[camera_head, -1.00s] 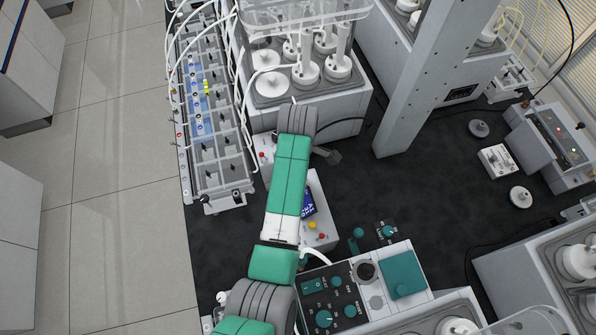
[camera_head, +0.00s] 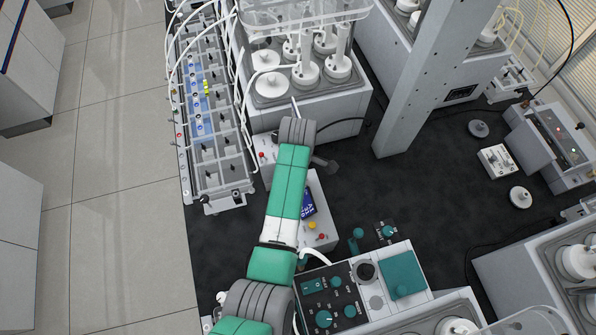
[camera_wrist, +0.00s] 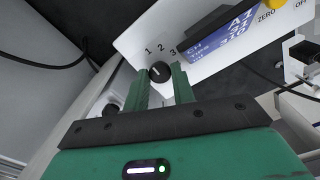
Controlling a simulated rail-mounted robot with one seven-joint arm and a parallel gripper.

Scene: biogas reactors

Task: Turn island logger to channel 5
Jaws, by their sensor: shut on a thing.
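The logger is a white box with a blue display (camera_wrist: 225,32) and a round black knob (camera_wrist: 160,71) on its panel. The printed numbers 1, 2 and 3 show beside the knob, and a small pale mark is on it. Any further numbers are hidden or out of view. My gripper (camera_wrist: 161,76) has its two green fingers on either side of the knob, shut on it. In the head view the logger (camera_head: 318,235) is partly covered by my arm, its display (camera_head: 308,203) shows beside the arm, and my fingertips are hidden.
A white reactor unit (camera_head: 350,127) with several white vessels stands just behind the logger. A rack of clear compartments (camera_head: 222,182) with tubing is at the left. A black control panel (camera_head: 333,292) is in front.

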